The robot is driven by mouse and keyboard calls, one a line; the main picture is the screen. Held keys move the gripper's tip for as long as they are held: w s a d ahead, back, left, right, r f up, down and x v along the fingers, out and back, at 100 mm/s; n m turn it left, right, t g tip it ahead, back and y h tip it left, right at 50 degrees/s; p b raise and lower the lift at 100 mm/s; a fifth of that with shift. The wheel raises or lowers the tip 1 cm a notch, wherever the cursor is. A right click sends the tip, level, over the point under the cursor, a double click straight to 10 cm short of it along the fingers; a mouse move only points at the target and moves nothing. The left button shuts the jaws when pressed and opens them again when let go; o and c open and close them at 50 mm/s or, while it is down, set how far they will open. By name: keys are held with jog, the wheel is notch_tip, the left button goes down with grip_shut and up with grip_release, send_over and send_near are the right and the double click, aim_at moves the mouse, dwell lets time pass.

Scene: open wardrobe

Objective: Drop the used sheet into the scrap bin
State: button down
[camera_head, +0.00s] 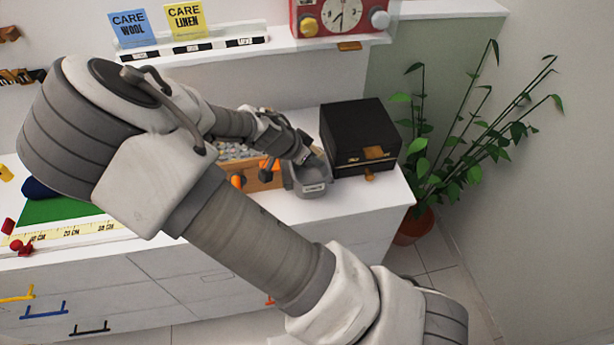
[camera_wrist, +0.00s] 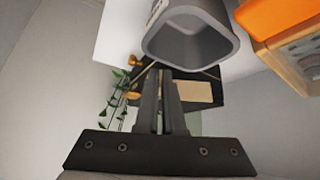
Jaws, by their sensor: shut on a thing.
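The scrap bin (camera_head: 311,188) is a small grey open-topped container with a label on its front, standing on the white counter. In the wrist view the bin (camera_wrist: 188,46) shows close beyond my fingertips, with its rim toward the camera. My gripper (camera_head: 312,161) is at the bin's opening in the head view. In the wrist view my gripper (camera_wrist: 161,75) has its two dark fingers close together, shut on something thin. The used sheet is not clearly visible; the fingers hide most of what they hold.
A black box (camera_head: 355,130) stands just right of the bin. A wooden tray (camera_head: 263,180) with an orange part is just left of it. A shelf with care cards (camera_head: 187,20) and a red clock (camera_head: 341,17) is above. A potted plant (camera_head: 414,227) stands at the right.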

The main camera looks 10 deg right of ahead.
jog(key=c, duration=1)
grip_release()
jog(key=shift+o, duration=0.2)
jog(key=shift+r, duration=0.1)
jog(key=p+v, duration=0.1)
jog(key=v, duration=1.6)
jog(key=shift+s, duration=0.15)
